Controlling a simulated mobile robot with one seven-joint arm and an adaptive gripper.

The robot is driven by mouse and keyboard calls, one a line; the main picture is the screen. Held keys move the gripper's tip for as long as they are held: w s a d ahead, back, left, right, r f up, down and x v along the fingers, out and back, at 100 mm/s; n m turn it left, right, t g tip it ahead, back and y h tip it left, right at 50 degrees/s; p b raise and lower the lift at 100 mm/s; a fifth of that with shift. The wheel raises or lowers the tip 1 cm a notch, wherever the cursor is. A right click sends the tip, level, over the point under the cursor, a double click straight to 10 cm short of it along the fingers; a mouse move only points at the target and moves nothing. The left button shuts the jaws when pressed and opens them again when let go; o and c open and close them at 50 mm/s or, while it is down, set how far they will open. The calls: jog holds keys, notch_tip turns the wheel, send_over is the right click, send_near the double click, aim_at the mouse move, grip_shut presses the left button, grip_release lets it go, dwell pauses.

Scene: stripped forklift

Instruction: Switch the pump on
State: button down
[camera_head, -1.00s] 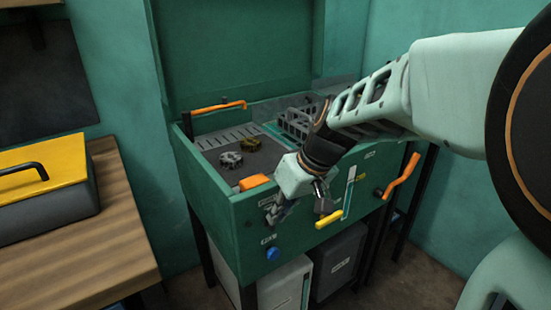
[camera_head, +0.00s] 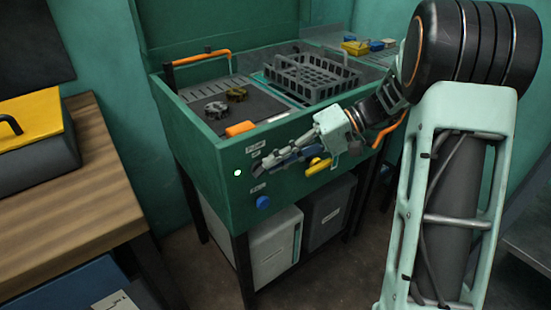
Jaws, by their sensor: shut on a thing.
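The green parts-washer-like sink cabinet (camera_head: 215,160) stands in the middle, with a front panel of small labels. A pump label (camera_head: 256,146) sits near the panel's left end. A small green light (camera_head: 237,173) glows left of it. My gripper (camera_head: 261,165) reaches in from the right along the panel. Its fingertips are at the panel just below the label and are shut on the pump switch, which they largely hide. A blue knob (camera_head: 263,202) is lower on the panel, apart from the gripper.
A yellow lever (camera_head: 318,166) is on the panel just below my gripper's body. An orange block (camera_head: 240,129) sits on the front rim. The basin holds two gear-like parts (camera_head: 217,110) and a grey basket (camera_head: 312,75). A wooden bench (camera_head: 85,190) is at the left.

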jog(key=shift+s+a+f+m+g+y, duration=0.15)
jog(key=shift+f+m+g+y, duration=0.25)
jog(key=shift+y, duration=0.5)
jog(key=shift+f, duration=0.1)
jog(key=c, duration=2.1)
grip_release()
jog(key=v, duration=1.2)
